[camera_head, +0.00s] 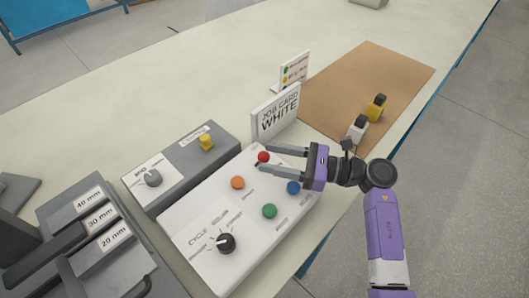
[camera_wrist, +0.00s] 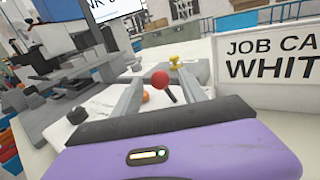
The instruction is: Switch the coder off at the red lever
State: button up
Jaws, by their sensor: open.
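The red lever, a red ball (camera_head: 263,157) on a dark stem, stands at the far edge of the white control panel (camera_head: 180,226). In the wrist view the red ball (camera_wrist: 160,80) shows ahead, its stem leaning down to the right. My gripper (camera_head: 264,156) is open, reaching in from the right, with its fingertips on either side of the ball. In the wrist view the fingers (camera_wrist: 161,82) also flank the ball, and I cannot tell whether either one touches it. The lever's base is partly hidden.
The panel also has orange (camera_head: 237,183), green (camera_head: 269,211) and blue (camera_head: 293,187) buttons and a black dial (camera_head: 226,243). A job card reading WHITE (camera_head: 278,113) stands close behind. A grey box (camera_head: 208,158) has a yellow knob (camera_head: 206,142). White and yellow blocks stand on a brown mat (camera_head: 385,66).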

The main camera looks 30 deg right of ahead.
jog(key=shift+x, duration=1.25)
grip_shut()
dwell(0.5)
